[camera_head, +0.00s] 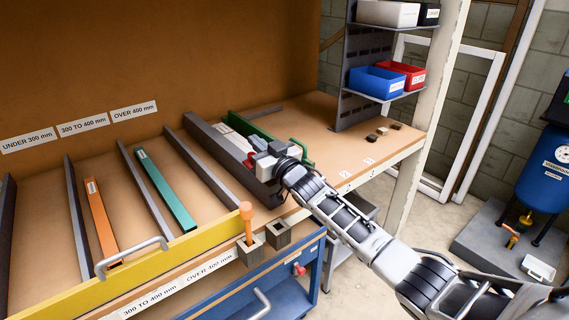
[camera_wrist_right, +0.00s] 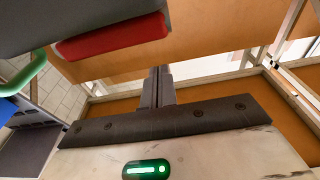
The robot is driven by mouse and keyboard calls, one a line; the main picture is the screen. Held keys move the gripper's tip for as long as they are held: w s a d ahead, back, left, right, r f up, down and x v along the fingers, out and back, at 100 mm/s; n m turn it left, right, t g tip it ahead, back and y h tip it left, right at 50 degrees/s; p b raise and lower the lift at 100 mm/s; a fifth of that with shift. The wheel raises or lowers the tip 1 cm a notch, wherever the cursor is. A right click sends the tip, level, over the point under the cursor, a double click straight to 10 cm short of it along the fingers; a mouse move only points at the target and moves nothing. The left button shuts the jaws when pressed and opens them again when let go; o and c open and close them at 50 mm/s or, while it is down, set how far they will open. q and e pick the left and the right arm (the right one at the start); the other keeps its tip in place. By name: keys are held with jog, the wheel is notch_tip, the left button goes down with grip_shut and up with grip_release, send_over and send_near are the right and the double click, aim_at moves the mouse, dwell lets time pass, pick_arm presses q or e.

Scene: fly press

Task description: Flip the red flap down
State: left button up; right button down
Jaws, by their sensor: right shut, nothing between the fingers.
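The red flap shows as a small red piece (camera_head: 250,160) in the head view, beside my right gripper at the dark grey rail. In the right wrist view a red rounded bar (camera_wrist_right: 112,38) lies along a dark grey part at the upper left. My right gripper (camera_head: 258,147) is over the rail area at the right of the bench, close to the red piece. In the wrist view its fingers (camera_wrist_right: 159,72) are shut and empty, apart from the red bar in the picture. My gripper and wrist hide part of the flap and its mount. My left gripper is not in view.
A green edge piece (camera_head: 295,146) and the grey rail (camera_head: 208,160) flank my gripper. An orange bar (camera_head: 101,222) and a teal bar (camera_head: 166,190) lie in lanes at left. An orange-handled tool (camera_head: 247,222) stands at the front edge. The bench at back right is mostly clear.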

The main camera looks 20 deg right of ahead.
jog(key=shift+w+g, duration=0.25)
jog(key=shift+g, duration=0.05)
jog(key=shift+w+a+f+p, duration=0.15)
jog(key=shift+w+f+p, duration=0.25)
jog(key=shift+p, duration=0.25)
jog(key=shift+w+f+g+p, duration=0.2)
jog(key=shift+f+g+p, duration=0.15)
jog(key=shift+g, duration=0.25)
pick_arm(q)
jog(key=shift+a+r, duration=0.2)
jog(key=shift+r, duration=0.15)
pick_arm(e)
jog(key=shift+w+f, duration=0.1)
jog(key=shift+f, duration=0.05)
jog(key=shift+h, duration=0.3)
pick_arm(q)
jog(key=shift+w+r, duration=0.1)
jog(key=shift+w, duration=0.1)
